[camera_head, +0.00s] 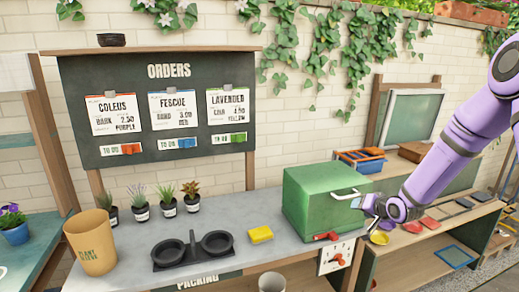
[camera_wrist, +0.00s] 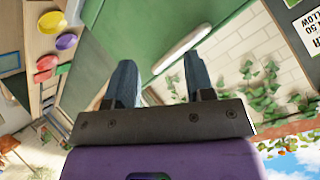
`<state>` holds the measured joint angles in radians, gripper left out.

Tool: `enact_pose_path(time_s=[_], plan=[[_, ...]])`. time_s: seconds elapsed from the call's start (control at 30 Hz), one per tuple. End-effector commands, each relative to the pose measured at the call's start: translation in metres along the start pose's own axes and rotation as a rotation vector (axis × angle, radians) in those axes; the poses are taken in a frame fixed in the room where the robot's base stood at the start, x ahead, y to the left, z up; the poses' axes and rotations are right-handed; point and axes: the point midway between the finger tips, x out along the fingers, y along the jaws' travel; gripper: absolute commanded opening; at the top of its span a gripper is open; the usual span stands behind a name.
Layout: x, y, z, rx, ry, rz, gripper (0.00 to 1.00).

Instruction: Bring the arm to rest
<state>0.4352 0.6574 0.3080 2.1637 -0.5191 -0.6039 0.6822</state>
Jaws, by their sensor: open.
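My purple arm reaches in from the right in the head view. My gripper (camera_head: 366,206) is at the right side of a green box (camera_head: 318,200) with a white handle (camera_head: 345,194) on its front. The white handle (camera_wrist: 182,48) and the green box face (camera_wrist: 135,30) lie beyond the fingertips. Whether a finger touches the box cannot be told.
The grey counter (camera_head: 230,255) holds a brown pot (camera_head: 90,242), several small plants, a black two-cup tray (camera_head: 193,250) and a yellow sponge (camera_head: 260,235). Scoops and a blue-orange crate (camera_head: 360,160) are to the right.

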Motion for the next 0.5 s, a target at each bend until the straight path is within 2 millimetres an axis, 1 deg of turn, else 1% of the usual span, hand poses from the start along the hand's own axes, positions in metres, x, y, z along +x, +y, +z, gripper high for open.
enact_pose_path(time_s=[0.03, 0.2, 0.37, 0.5], plan=[[-0.012, -0.01, -0.009, -0.037, -0.004, 0.025, 0.49], [-0.053, -0.031, -0.027, -0.138, -0.034, 0.124, 0.49], [-0.097, -0.052, -0.039, -0.217, -0.061, 0.209, 0.49], [-0.137, -0.069, -0.046, -0.273, -0.086, 0.277, 0.49]])
